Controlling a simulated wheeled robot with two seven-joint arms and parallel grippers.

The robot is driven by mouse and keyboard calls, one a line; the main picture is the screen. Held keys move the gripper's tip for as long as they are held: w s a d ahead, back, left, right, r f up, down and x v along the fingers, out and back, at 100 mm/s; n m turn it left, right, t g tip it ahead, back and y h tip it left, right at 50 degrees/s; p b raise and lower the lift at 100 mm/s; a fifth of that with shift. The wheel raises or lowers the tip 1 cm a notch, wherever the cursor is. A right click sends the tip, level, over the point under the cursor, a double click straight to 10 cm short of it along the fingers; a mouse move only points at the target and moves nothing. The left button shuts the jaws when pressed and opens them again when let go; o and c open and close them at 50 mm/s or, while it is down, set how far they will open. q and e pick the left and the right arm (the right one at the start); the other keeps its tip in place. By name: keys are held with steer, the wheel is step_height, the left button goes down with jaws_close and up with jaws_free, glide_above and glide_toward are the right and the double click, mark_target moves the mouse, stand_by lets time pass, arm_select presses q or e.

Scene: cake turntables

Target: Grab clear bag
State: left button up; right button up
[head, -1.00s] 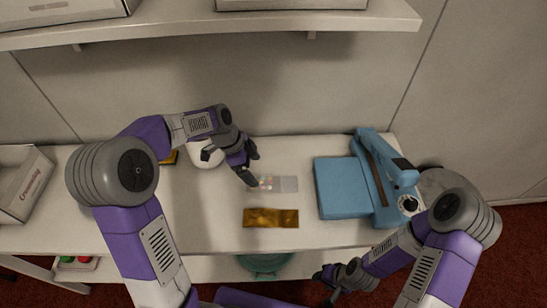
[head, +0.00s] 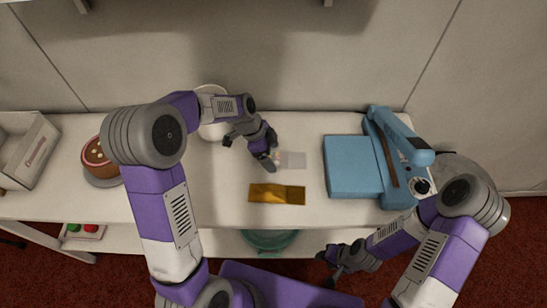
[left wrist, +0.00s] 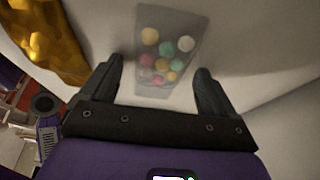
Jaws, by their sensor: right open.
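The clear bag (head: 293,160), holding several colored balls, lies flat on the white table behind the gold packet (head: 277,194). In the left wrist view the clear bag (left wrist: 168,50) lies ahead of and partly between the fingers, with its near end between the tips. My left gripper (head: 268,162) is at the bag's left end and covers part of it in the head view. In the left wrist view the left gripper (left wrist: 158,80) is open with nothing clamped. My right gripper (head: 328,268) is open and empty in front of the table's front edge.
A blue sealing machine (head: 352,166) stands to the right of the bag. A white round container (head: 212,130) is behind my left gripper. A brown cake (head: 96,153) and a cardboard box (head: 30,150) are at the left. A teal item (head: 268,240) sits below the tabletop.

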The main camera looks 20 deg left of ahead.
arm_select(q)
steer(key=c, duration=1)
